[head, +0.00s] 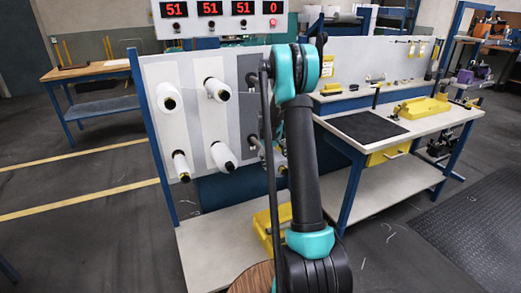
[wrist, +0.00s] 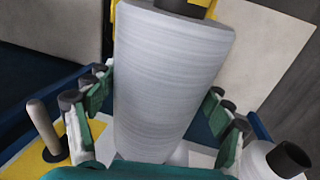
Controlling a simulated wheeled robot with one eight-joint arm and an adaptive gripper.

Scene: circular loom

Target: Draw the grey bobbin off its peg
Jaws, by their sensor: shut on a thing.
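A light grey bobbin (wrist: 172,85) with a dark core end fills the middle of the wrist view. My gripper (wrist: 160,88) is shut on it, with green-padded fingers on its left and right sides. The bobbin's dark core end points to the top of the view. I cannot tell whether a peg is still inside it. In the head view my arm hides most of the gripper and the held bobbin.
White bobbins (head: 217,90) hang on the loom panel (head: 150,75) left of my arm. Another bobbin (wrist: 268,160) is close at lower right in the wrist view. A wooden peg (wrist: 43,126) stands over a yellow surface at left. A workbench (head: 440,122) stands right.

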